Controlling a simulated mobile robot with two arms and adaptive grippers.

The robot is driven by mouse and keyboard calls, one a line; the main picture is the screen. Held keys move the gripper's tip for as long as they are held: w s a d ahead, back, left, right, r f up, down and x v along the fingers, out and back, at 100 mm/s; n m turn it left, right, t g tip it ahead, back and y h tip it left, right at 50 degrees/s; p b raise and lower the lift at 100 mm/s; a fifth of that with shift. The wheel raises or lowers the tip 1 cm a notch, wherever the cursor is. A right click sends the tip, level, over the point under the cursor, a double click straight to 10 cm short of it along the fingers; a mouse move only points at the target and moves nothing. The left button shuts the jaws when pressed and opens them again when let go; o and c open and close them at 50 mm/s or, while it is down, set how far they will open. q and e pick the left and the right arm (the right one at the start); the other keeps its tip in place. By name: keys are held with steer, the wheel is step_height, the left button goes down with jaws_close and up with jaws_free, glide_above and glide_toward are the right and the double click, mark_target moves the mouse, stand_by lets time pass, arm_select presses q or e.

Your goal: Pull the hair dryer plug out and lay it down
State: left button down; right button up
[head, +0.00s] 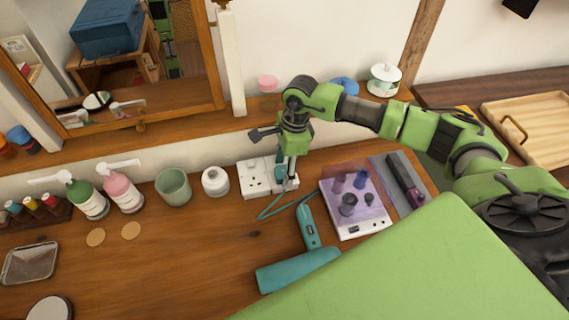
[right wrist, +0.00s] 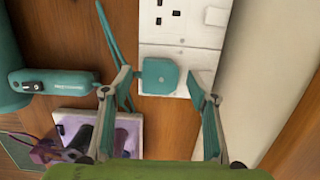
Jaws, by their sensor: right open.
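The teal hair dryer plug (right wrist: 158,76) sits in the lower socket of the white double outlet (right wrist: 182,22). My right gripper (right wrist: 161,84) is open, with a finger on each side of the plug and visible gaps to it. In the head view my right gripper (head: 286,172) points down over the outlet (head: 254,179), hiding much of the plug. The teal hair dryer (head: 300,269) lies on the wooden counter, its cord (head: 283,210) running toward the outlet. Its handle also shows in the right wrist view (right wrist: 58,82). My left gripper is not in view.
A white jar (head: 215,182) and green cup (head: 173,188) stand left of the outlet. A lilac box with dark pegs (head: 368,222) is to the right. Bare counter (head: 190,255) lies left of the dryer. The wall and ledge are close behind.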

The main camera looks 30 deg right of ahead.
mark_target(284, 171)
steer(key=c, duration=1.2)
steer(key=shift+r, duration=0.25)
steer(key=shift+r+p, duration=1.55)
steer(key=shift+r, duration=1)
